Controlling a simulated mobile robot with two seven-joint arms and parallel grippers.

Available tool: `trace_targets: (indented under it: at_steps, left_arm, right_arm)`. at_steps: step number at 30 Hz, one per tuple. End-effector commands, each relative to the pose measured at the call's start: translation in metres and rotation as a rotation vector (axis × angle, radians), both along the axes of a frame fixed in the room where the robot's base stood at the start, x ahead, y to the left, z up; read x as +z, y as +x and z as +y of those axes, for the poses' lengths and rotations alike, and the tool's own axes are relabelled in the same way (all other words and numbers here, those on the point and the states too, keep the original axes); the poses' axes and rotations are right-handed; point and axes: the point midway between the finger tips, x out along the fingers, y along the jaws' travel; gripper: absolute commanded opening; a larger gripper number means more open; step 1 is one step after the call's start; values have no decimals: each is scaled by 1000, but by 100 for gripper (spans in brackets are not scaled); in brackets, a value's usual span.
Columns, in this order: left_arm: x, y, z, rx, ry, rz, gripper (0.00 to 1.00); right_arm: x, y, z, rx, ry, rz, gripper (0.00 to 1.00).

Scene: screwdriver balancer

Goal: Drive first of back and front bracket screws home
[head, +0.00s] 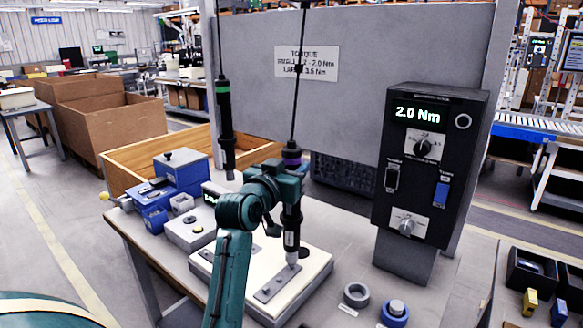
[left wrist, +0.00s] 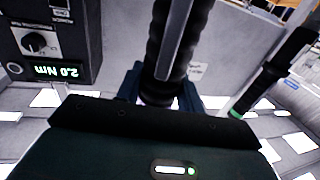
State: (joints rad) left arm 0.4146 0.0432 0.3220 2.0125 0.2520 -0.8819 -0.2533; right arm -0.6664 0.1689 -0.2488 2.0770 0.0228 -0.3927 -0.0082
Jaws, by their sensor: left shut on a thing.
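My left gripper (head: 290,185) is shut on the black screwdriver with a purple band (head: 292,158), which hangs upright from a cable. The dark screwdriver body (left wrist: 178,45) also fills the middle of the left wrist view. Its lower tip (head: 292,256) is down at the far end of a grey bracket (head: 277,284) on a pale fixture plate (head: 310,277). I cannot tell whether the tip touches a screw. My arm hides part of the plate and anything on it behind. The second screwdriver, with a green band (head: 223,105), hangs free to the left. My right gripper is not in view.
A black torque controller (head: 428,165) reading 2.0 Nm stands to the right. A grey panel with a torque sign (head: 306,63) is behind. A blue vise-like unit (head: 180,180) is left on the bench. A grey ring (head: 356,294) and blue-based knob (head: 395,312) lie front right.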

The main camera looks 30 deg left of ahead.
Motion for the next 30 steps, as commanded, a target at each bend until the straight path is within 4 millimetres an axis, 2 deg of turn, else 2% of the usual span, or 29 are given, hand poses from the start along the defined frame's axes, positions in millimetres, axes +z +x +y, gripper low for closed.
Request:
trace_targets:
  at_steps: [14,30]
  left_arm:
    - [-14,0,0,0,0,2,0]
    - [-15,0,0,0,0,1,0]
  right_arm:
    - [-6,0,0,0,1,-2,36]
    - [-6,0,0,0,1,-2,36]
